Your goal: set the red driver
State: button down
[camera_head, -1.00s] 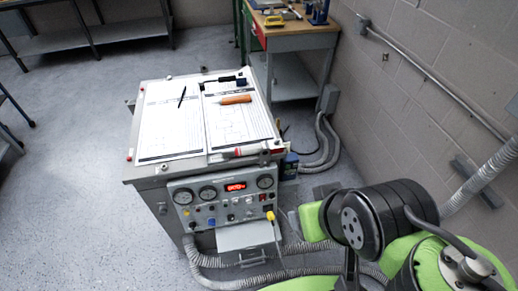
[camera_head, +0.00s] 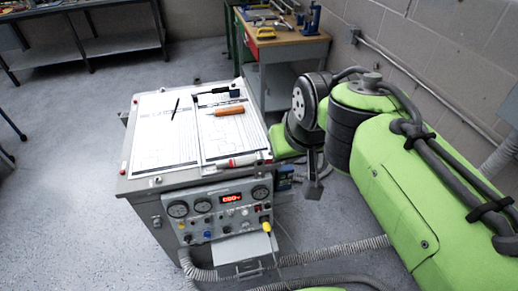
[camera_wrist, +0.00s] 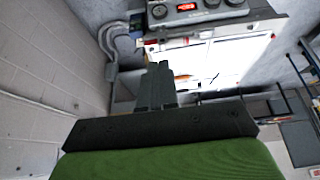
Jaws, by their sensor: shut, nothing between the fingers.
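A driver with a red and white handle (camera_head: 238,162) lies along the front edge of the grey cabinet's top, near its right corner. An orange-handled tool (camera_head: 229,111) lies farther back on the paper sheets (camera_head: 165,135). My gripper (camera_wrist: 157,68) shows in the wrist view with its dark fingers shut together and empty. It points toward the cabinet, which looks upside down there. No contact with the driver is visible.
The cabinet's front panel (camera_head: 220,207) has gauges, a red display and a yellow plug (camera_head: 266,227). A black pen (camera_head: 175,108) and a dark tool (camera_head: 218,91) lie on the papers. A workbench (camera_head: 285,47) and a block wall (camera_head: 410,60) stand behind and right. Hoses run along the floor.

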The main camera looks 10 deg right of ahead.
jog(key=w+f, duration=0.4)
jog(key=w, duration=1)
jog(key=g, duration=0.1)
send_over(260, 153)
jog(key=s, duration=0.4)
notch_tip(260, 153, down, 12)
jog(key=shift+b, duration=0.45)
jog(key=shift+r, duration=0.1)
jog(key=x, duration=1.4)
jog(key=shift+s, duration=0.4)
